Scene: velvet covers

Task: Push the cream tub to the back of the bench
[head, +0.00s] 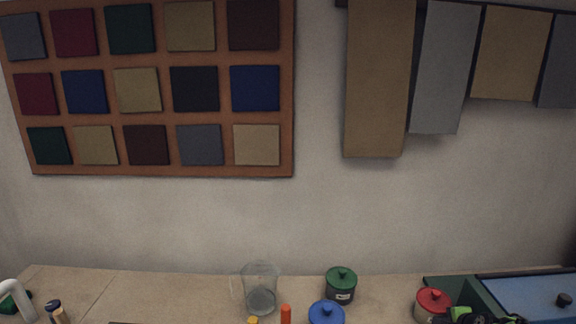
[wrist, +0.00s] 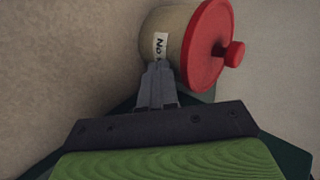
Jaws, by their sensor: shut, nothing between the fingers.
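The cream tub (head: 425,312) has a cream body, a red lid with a knob and a white label. It stands at the right of the bench (head: 385,300) in the head view, beside a dark green box. In the wrist view the tub (wrist: 174,32) is at the top, its lid facing right. My gripper (wrist: 157,70) is shut and empty, its fingertips at the tub's side by the label. I cannot tell whether they touch it. In the head view, part of my green and black gripper shows at the bottom edge, just right of the tub.
A green-lidded dark jar (head: 341,293), a blue-lidded jar (head: 326,313), a clear jug (head: 261,290) and an orange stick-like thing (head: 286,314) stand left of the tub. The dark green box with a blue panel (head: 530,290) is at right. Bare bench lies between the green-lidded jar and the tub.

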